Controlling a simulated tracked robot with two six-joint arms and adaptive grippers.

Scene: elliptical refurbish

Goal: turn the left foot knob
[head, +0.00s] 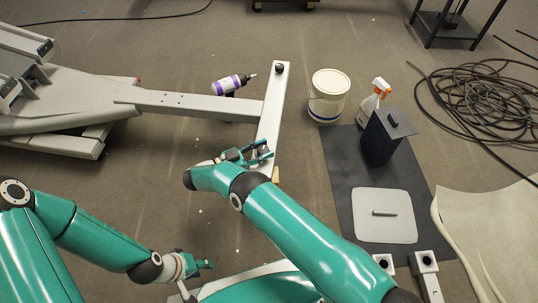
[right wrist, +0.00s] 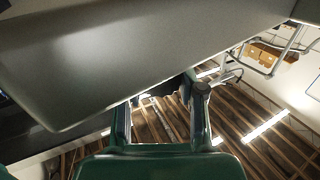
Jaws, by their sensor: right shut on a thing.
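The pale grey elliptical frame (head: 190,102) ends in a crossbar (head: 272,105). A black foot knob (head: 279,68) stands at the far end of the crossbar. My right gripper (head: 262,153) is at the near end of the crossbar. The right wrist view looks up past the bar's grey underside (right wrist: 140,60). There the right gripper's fingers (right wrist: 161,112) stand apart beneath the bar, with a dark part at their tips. The right gripper is shut on the foot knob at this end, mostly hidden by bar and fingers. My left gripper (head: 205,265) is low at the front, away from the frame; its jaw opening is unclear.
A purple-and-white bottle (head: 232,84) lies by the frame. A white bucket (head: 329,95), a spray bottle (head: 374,100) and a black box (head: 382,138) stand right of the crossbar. A dark mat (head: 342,180) holds a grey plate (head: 370,228). Coiled hose (head: 475,100) lies far right.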

